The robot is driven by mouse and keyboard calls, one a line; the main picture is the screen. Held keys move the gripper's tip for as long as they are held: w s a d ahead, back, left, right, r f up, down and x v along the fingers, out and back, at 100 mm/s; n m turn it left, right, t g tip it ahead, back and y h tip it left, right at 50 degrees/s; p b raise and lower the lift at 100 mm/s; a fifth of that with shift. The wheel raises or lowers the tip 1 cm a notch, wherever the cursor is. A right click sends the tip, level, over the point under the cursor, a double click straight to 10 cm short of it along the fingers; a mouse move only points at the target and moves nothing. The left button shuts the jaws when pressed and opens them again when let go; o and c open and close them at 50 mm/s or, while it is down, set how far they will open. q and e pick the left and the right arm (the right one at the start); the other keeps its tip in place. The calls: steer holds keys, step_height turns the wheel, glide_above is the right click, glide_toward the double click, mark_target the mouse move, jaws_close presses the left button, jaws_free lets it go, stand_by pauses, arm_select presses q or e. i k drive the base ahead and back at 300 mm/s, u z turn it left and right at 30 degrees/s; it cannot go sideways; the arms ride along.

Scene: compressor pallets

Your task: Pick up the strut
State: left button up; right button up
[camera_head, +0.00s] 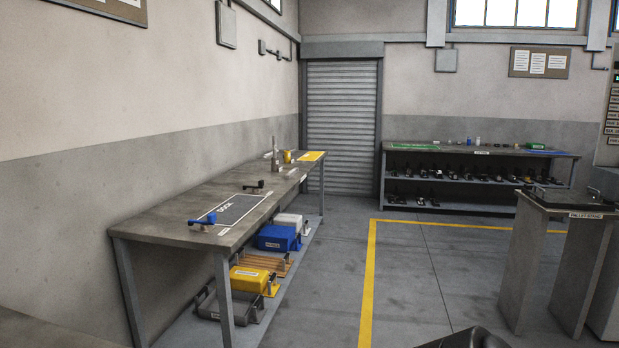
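I cannot make out for certain which thing is the strut. A thin grey upright piece (275,155) stands towards the far part of the left workbench (165,219). A blue tool-like piece (203,221) and a small black piece (254,187) sit at the edges of a dark labelled mat (240,209) on the same bench. Many small dark parts lie on the shelves of the back bench (398,149), too small to tell apart. Neither of my grippers shows in this view.
Under the left bench are a blue box (277,238), a yellow box (248,279), a wooden rack (262,262) and a grey tray (208,305). A pallet stand (540,255) is at the right. The floor between, marked by a yellow line (369,270), is clear.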

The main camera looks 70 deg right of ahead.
mark_target(292, 173)
steer(key=u, duration=0.35)
steer(key=k, duration=0.25)
steer(key=z, duration=2.85)
steer(key=i, duration=3.25)
steer(key=k, duration=1.2)
steer(key=z, duration=1)
steer(key=i, duration=1.3)
steer(key=u, duration=0.65)
steer(key=i, duration=2.55)
steer(key=u, duration=1.95)
steer(key=i, duration=1.2)
steer(key=u, duration=1.15)
